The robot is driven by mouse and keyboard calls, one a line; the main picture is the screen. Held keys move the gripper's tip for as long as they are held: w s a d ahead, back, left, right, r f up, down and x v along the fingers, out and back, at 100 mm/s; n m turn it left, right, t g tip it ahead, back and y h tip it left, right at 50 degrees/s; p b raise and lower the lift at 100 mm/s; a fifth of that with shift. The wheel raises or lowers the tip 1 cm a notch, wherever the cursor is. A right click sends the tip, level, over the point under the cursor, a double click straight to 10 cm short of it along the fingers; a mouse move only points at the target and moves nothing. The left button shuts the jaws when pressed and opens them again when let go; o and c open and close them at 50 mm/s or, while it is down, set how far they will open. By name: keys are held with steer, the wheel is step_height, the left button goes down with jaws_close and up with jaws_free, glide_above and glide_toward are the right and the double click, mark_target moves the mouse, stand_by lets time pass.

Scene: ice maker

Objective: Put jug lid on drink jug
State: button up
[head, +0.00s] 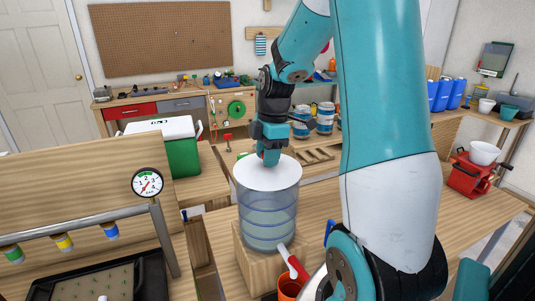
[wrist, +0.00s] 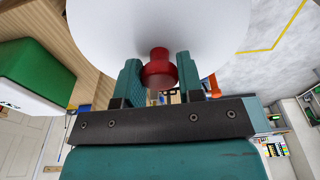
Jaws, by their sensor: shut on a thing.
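The white round jug lid (head: 270,177) covers the top of the clear, ribbed drink jug (head: 267,218) in the head view. I cannot tell whether it rests on the rim or is slightly above it. The jug stands upright on a wooden block (head: 258,268), with a red-handled spigot (head: 295,266) low at its front right. My gripper (head: 270,157) points down at the lid's middle. In the wrist view my gripper (wrist: 158,78) is shut on the lid's red knob (wrist: 159,70), and the white lid (wrist: 205,30) hides the jug.
An orange cup (head: 290,287) is under the spigot. A green and white cooler (head: 178,145) stands back left. A wooden panel with a gauge (head: 147,183) and a dark tray (head: 100,283) are at left. The bench right of my arm has free room.

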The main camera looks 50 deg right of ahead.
steer(key=shift+f+b, duration=0.3)
steer(key=shift+f, duration=0.15)
steer(key=o, duration=1)
steer(key=shift+r, duration=0.15)
steer(key=r, duration=0.5)
steer(key=d+r, duration=0.1)
steer(key=r, duration=0.5)
steer(key=s+r+b, duration=0.1)
steer(key=r, duration=0.5)
steer(key=shift+d, duration=0.4)
steer(key=s+a+f+m+y+b, duration=0.1)
steer(key=a+f, duration=0.3)
steer(key=a, duration=0.7)
steer(key=s+a+f+m+b, duration=0.1)
steer(key=a+f, duration=0.2)
steer(key=a, duration=0.7)
steer(key=s+a+f+m, duration=0.1)
steer(key=s+a+f, duration=0.1)
steer(key=s+a, duration=0.2)
steer(key=s+a+f+m+y, duration=0.1)
steer(key=s+a+f, duration=0.2)
steer(key=s+a, duration=0.1)
steer(key=s+a+f+m+y, duration=0.1)
steer(key=s+a+f, duration=0.1)
steer(key=s+a, duration=0.2)
steer(key=shift+s+a+f+m+g+b, duration=0.15)
steer(key=shift+s+f+m+g+b, duration=0.05)
steer(key=shift+s+m+g+b, duration=0.15)
